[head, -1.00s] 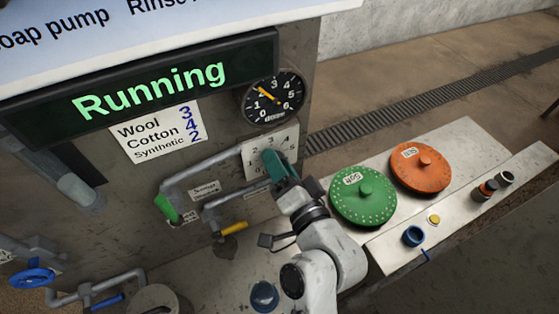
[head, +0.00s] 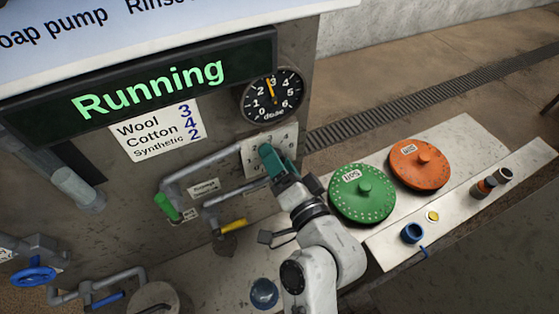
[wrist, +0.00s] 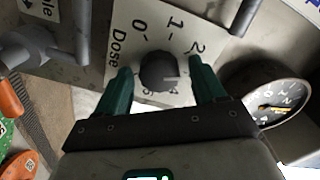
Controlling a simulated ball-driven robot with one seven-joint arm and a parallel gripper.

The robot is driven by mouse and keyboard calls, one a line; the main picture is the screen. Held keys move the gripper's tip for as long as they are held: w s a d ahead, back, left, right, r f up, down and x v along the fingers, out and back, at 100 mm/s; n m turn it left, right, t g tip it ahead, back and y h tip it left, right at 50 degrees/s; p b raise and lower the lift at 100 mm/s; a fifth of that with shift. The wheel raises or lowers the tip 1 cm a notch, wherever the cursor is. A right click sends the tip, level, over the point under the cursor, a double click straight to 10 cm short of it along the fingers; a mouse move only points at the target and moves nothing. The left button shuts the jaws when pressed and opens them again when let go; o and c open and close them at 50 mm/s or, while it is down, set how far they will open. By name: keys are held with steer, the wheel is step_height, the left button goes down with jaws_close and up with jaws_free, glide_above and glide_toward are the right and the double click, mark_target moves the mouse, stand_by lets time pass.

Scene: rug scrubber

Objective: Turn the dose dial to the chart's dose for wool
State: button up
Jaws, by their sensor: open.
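The dose dial is a dark round knob (wrist: 158,70) on a white plate marked Dose, with 0, 1 and 2 readable in the wrist view. A pale mark on the knob points right, towards a finger that hides part of the scale. My gripper (wrist: 160,85) is open, its green fingers on either side of the knob with gaps between. In the head view my gripper (head: 270,155) covers the knob on the plate (head: 286,138). The chart (head: 157,131) reads Wool 3, Cotton 4, Synthetic 2. The round gauge (head: 272,95) has its yellow needle near 3.
A green display (head: 150,88) reads Running. Green (head: 362,192) and orange (head: 419,163) round lids sit on the bench at right. Pipes with a green-handled valve (head: 167,206) and a yellow-handled valve (head: 233,226) run left of my gripper.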

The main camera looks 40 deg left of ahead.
steer(key=b+v, duration=0.3)
steer(key=v, duration=0.7)
steer(key=shift+s+d, duration=0.15)
steer(key=shift+d, duration=0.25)
steer(key=b+v, duration=0.3)
steer(key=v, duration=0.6)
